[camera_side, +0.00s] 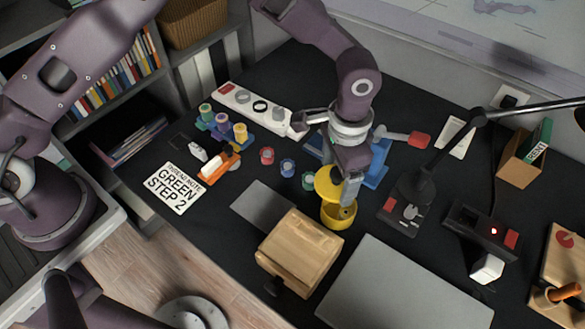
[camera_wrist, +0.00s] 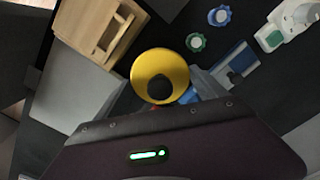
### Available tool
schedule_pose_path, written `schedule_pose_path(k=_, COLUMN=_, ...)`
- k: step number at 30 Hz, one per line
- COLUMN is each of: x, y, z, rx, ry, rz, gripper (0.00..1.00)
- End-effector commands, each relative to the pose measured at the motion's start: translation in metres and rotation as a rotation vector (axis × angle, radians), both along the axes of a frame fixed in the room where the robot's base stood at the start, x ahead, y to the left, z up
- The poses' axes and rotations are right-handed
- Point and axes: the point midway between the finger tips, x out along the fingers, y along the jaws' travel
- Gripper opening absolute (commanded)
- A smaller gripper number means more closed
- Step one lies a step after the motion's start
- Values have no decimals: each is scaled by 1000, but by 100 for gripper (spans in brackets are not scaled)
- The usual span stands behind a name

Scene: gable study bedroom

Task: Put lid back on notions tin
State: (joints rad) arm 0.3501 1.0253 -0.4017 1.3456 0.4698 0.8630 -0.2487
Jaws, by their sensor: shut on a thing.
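The notions tin (camera_side: 338,218) is a round yellow tin standing on the dark desk, and part of its open inside shows. The yellow lid (camera_side: 327,183) is at my gripper (camera_side: 346,198), just above the tin's back left side in the side view. My gripper is shut on the lid and hides part of it. The lid looks tilted, and I cannot tell whether it touches the rim. In the wrist view a yellow disc (camera_wrist: 148,68) shows with a dark round shape over its lower middle. The fingertips are not clear there.
A wooden box (camera_side: 300,250) stands just front left of the tin, and a grey laptop-like slab (camera_side: 405,290) lies in front. A dark lamp base (camera_side: 408,208) stands to the right. Several thread spools (camera_side: 288,168) and a blue stand (camera_side: 378,165) are behind.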

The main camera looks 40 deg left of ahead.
Motion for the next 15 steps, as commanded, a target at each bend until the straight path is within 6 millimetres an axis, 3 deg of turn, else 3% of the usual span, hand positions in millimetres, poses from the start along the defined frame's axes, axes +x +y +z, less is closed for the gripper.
schedule_pose_path(k=5, x=3, y=-19, z=1, rx=-10, ry=10, rz=114, gripper=41)
schedule_pose_path(k=15, x=2, y=-18, z=-39, rx=-9, ry=10, rz=114, gripper=41)
